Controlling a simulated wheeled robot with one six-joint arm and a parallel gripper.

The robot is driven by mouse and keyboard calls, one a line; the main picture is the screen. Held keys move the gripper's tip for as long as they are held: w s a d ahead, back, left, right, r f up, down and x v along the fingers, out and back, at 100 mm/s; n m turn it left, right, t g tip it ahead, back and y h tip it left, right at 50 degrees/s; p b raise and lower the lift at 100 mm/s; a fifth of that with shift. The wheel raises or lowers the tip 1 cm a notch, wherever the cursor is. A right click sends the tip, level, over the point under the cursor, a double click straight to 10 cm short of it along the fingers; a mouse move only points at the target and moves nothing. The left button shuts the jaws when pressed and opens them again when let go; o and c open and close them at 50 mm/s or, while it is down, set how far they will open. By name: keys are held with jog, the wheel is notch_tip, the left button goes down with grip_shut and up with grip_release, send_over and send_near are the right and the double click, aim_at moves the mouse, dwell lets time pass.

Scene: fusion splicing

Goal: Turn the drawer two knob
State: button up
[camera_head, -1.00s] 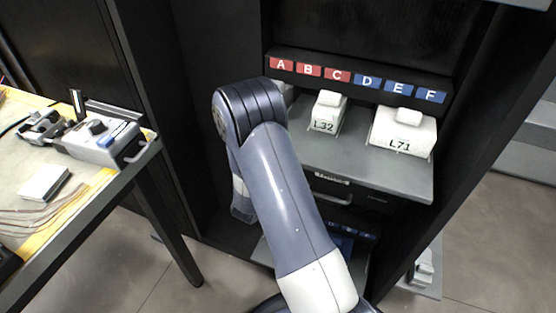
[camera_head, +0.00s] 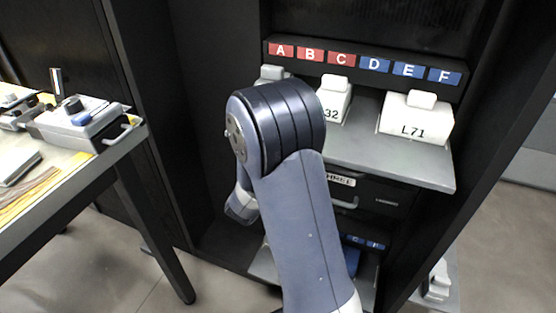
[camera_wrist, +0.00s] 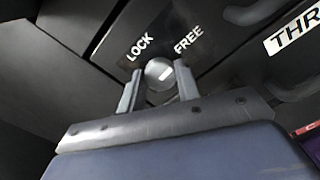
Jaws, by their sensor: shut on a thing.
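The round grey knob (camera_wrist: 159,70) shows in the wrist view, on a dark panel just below the printed words LOCK and FREE. A short white mark on its face lies roughly sideways. My gripper (camera_wrist: 158,88) is shut on the knob, one finger at each side. In the head view my arm hides the knob and the gripper. A drawer label beginning THR (camera_wrist: 292,32) sits right of the knob in the wrist view; the head view shows it as THREE (camera_head: 341,180). No drawer two label is visible.
Above the drawers, a grey shelf (camera_head: 405,165) holds white blocks, one marked L71 (camera_head: 415,130), under a label strip A to F. A workbench with a grey device (camera_head: 80,125) stands at left. Black cabinet walls flank the arm. A drawer handle (camera_head: 345,203) juts out below the THREE label.

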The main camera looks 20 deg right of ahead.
jog(key=shift+m+b, duration=0.5)
jog(key=shift+m, duration=0.1)
jog(key=o, duration=1)
jog(key=p+v, duration=0.3)
jog(key=v, duration=0.7)
jog(key=shift+s+a, duration=0.25)
jog(key=shift+a, duration=0.05)
jog(key=b+x, duration=0.2)
jog(key=x, duration=0.8)
jog(key=shift+w+d+b, duration=0.3)
jog(key=shift+b, duration=0.05)
